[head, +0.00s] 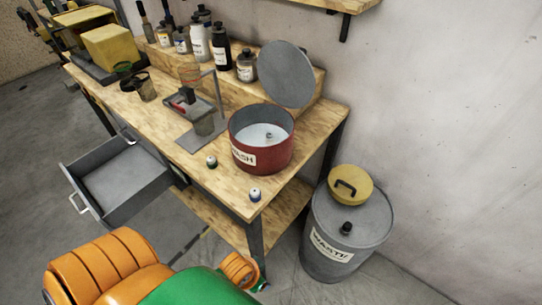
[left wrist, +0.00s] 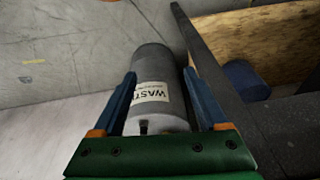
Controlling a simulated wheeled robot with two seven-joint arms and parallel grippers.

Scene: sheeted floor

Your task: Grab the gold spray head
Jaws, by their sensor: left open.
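Two small pieces that may be spray heads stand on the workbench (head: 222,193) near its front edge: one nozzle-like piece (head: 211,161) left of the red wash tub (head: 262,157), another (head: 254,194) in front of it. Both look pale with dark parts; I cannot tell which, if either, is gold. A small fitting (head: 270,135) shows inside the tub, its colour unclear. My left gripper (left wrist: 159,74) is open, its blue fingers apart with nothing gripped. The grey waste drum (left wrist: 153,68) shows beyond and between them. My right gripper is not in view.
The waste drum (head: 345,236) stands right of the bench, with a yellow handled lid (head: 352,187) on top. A drawer (head: 118,178) hangs open at left. Bottles (head: 199,42) line the back riser. A metal stand (head: 199,138) is mid-bench. A dark bar (left wrist: 225,85) crosses right of my left gripper.

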